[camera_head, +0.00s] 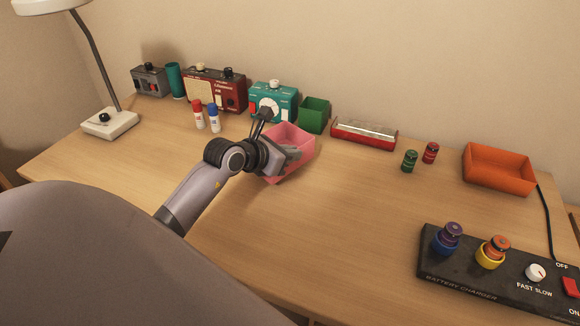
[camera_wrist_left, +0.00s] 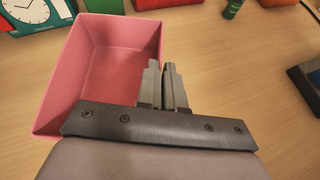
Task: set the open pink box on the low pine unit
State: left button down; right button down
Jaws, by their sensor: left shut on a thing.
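The open pink box (camera_head: 294,139) is at the middle of the desk in the head view, its open side up and looking empty. It also shows at the upper left of the left wrist view (camera_wrist_left: 88,72). My left gripper (camera_head: 290,155) is shut on the box's near right wall, its fingers (camera_wrist_left: 164,85) close together there in the wrist view. Whether the box touches the desk or hangs just above it, I cannot tell. My right gripper is not in view. No low pine unit can be made out in these frames.
The pine desk (camera_head: 330,220) is bare at front centre. Behind the box stand a teal timer (camera_head: 272,100), a green box (camera_head: 314,115) and a red tray (camera_head: 364,133). An orange tray (camera_head: 499,168) and a battery charger (camera_head: 500,275) are on the right. A lamp (camera_head: 109,123) stands left.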

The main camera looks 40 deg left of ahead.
aim_at(300, 166)
pick_arm(q)
jog(key=shift+f, duration=1.95)
jog(key=shift+f+b, duration=0.2)
jog(key=shift+b, duration=0.1)
jog(key=c, duration=1.3)
grip_release()
jog(key=shift+r, duration=0.1)
